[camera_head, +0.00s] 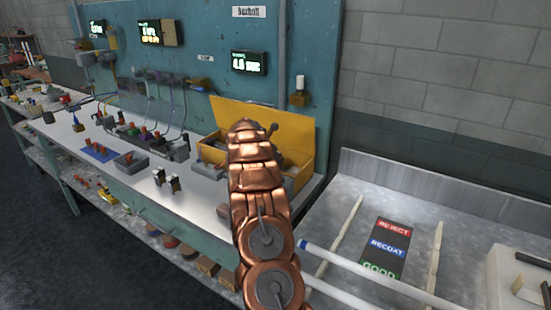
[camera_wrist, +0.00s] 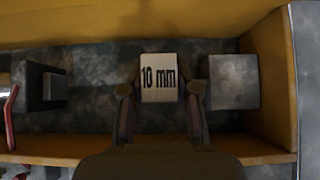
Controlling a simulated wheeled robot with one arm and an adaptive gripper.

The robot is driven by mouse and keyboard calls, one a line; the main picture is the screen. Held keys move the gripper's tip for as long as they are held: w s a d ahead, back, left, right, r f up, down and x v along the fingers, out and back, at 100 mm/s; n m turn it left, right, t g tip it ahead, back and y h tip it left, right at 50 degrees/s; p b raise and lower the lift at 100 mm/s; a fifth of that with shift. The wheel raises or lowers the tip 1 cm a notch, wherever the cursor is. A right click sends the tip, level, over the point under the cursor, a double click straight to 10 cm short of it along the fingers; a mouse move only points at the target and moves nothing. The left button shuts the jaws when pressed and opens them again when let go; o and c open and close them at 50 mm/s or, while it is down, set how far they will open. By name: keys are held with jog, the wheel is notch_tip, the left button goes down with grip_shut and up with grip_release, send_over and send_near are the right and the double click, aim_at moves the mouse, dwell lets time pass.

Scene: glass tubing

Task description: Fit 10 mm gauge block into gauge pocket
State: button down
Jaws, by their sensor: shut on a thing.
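The 10 mm gauge block (camera_wrist: 159,95) shows in the middle of the wrist view, with a pale top face marked "10 mm". My gripper (camera_wrist: 159,89) has one finger on each side of it and is shut on it. Block and gripper are over the dark, mottled floor inside the yellow case (camera_head: 302,150), whose wall also shows in the wrist view (camera_wrist: 280,80). I cannot tell whether the block touches the floor. I cannot make out the gauge pocket for certain. In the head view my copper arm hides the gripper and the block.
A grey block (camera_wrist: 231,82) sits close to the right of the gripper. A dark block (camera_wrist: 42,86) and a red rod (camera_wrist: 10,108) are at the left. The case's raised yellow lid (camera_head: 290,122) stands behind. A grey tray with a REJECT/RECOAT/GOOD card (camera_head: 388,248) and white tubes (camera_head: 345,262) lies right.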

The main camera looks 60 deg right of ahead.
jog(key=shift+f+b, duration=0.4)
jog(key=shift+f, duration=0.8)
jog(key=c, duration=0.8)
grip_release()
jog(key=shift+o, duration=0.2)
jog(key=shift+a+r, duration=0.1)
jog(key=shift+v, duration=5.85)
